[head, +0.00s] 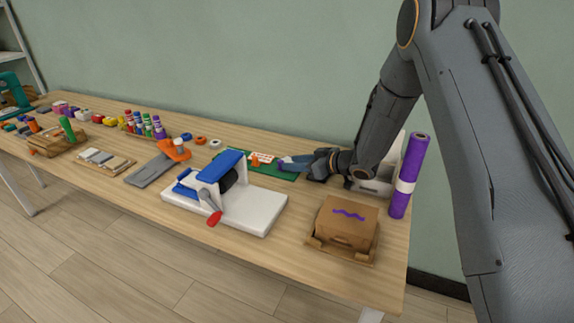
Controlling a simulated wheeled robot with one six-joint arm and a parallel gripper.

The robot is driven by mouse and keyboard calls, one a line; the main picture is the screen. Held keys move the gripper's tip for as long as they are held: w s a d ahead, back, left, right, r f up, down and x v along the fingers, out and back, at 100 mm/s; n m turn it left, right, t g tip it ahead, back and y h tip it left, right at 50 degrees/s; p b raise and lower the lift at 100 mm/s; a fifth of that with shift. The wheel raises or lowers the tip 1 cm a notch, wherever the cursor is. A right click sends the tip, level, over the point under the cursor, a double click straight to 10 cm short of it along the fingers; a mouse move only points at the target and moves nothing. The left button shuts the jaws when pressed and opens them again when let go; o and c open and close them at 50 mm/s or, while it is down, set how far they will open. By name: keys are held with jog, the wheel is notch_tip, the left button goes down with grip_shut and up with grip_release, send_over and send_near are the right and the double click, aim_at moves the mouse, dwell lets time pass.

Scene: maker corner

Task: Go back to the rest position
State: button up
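My arm comes in from the right and reaches over the back right part of the wooden table (285,262). My gripper (290,164) is low over the right end of a green mat (282,174). Something small, bluish and purple, shows at its fingertips. I cannot tell whether it is held, touched or only behind them, nor whether the fingers are open. An orange piece and a white card with orange marks (262,157) lie on the mat just left of the gripper.
A white and blue machine with a red-ended lever (262,212) stands in front of the gripper. A cardboard box (345,226) sits at the front right. A purple roll (408,177) stands upright near the right edge, beside my arm. Bottles (146,125) and tools fill the left.

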jog(key=shift+s+d+r, duration=0.25)
jog(key=shift+s+d, duration=0.05)
jog(key=shift+d, duration=0.15)
